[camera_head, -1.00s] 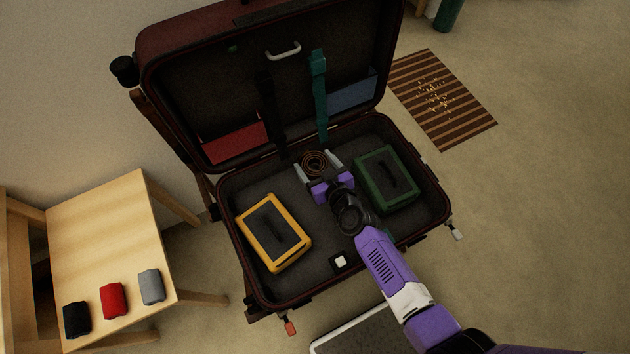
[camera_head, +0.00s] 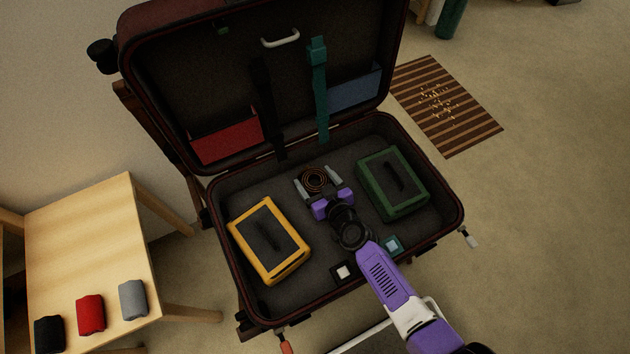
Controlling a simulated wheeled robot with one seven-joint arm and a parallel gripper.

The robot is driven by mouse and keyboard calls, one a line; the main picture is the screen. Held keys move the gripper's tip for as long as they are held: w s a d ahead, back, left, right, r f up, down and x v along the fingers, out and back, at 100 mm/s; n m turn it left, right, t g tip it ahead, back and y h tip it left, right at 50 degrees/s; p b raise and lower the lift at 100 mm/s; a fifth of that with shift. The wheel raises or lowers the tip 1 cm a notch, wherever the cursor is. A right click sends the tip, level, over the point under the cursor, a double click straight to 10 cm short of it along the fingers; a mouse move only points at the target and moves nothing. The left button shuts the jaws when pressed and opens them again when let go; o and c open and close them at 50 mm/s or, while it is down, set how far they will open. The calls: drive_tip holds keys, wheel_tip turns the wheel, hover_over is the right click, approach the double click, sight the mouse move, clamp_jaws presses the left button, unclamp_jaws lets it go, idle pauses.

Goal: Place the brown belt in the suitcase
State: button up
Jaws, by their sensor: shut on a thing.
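The brown belt (camera_head: 315,179) is coiled in a round roll. My gripper (camera_head: 318,184) is shut on it, with a grey finger on either side of the coil. The suitcase (camera_head: 222,250) is dark red with a dark grey lining and stands open, its lid leaning back. The belt and gripper are over the middle of its base, towards the hinge side, between a yellow case and a green case. I cannot tell whether the belt touches the suitcase floor.
Inside the suitcase are the yellow case (camera_head: 269,241) on the left, the green case (camera_head: 393,182) on the right, and two small square boxes at the front. A striped mat (camera_head: 447,105) lies at right.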

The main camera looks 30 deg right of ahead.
drive_tip(key=shift+r, duration=0.1)
drive_tip(key=shift+f, duration=0.2)
drive_tip(key=o, duration=1.5)
drive_tip(key=shift+o, duration=0.2)
drive_tip(key=shift+r, duration=0.1)
drive_tip(key=shift+r, duration=0.1)
drive_tip(key=shift+s+r, duration=0.1)
drive_tip(key=shift+s, duration=0.15)
drive_tip(key=shift+p+v, duration=0.45)
drive_tip(key=shift+v, duration=3)
